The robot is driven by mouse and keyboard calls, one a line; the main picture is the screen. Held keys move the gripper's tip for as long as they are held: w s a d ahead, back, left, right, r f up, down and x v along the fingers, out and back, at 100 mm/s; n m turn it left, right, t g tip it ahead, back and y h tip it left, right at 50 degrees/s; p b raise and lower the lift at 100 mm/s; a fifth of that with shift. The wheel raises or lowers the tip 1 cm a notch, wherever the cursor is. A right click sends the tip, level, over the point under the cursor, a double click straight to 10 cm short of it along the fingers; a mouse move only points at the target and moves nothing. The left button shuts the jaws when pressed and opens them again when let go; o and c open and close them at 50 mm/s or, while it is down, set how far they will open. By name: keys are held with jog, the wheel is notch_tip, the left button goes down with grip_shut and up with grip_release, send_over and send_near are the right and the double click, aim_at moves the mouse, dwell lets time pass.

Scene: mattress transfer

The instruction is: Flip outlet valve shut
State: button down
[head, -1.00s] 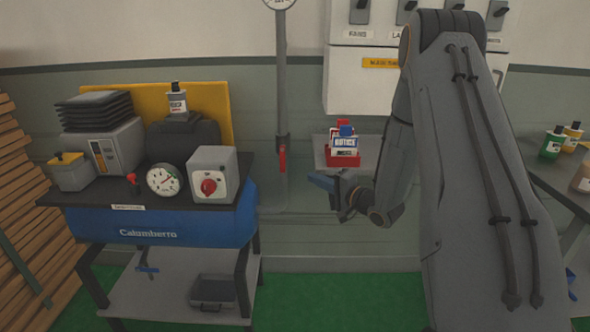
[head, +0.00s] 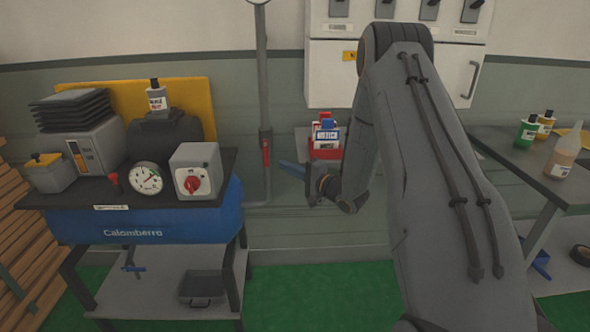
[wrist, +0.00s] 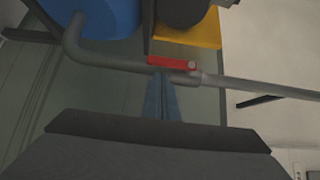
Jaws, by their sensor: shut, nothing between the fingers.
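A red valve lever (head: 266,152) sits on the grey vertical pipe (head: 263,85) right of the compressor bench. It lies roughly along the pipe. The lever also shows in the wrist view (wrist: 172,62), close to the fingertips. My gripper (head: 284,165) is just right of the lever, its blue fingers pointing left toward it. In the wrist view my gripper (wrist: 162,76) is shut and empty, its tips at the lever's edge. I cannot tell whether they touch it.
The blue compressor tank (head: 150,225), a gauge (head: 146,178) and a switch box with a red knob (head: 195,170) are left of the pipe. A small wall shelf with a red holder (head: 325,153) is behind my wrist. A side table (head: 500,150) stands right.

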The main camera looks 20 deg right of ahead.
aim_at(266, 154)
jog(key=shift+p+x, duration=0.3)
jog(key=shift+x, duration=1.8)
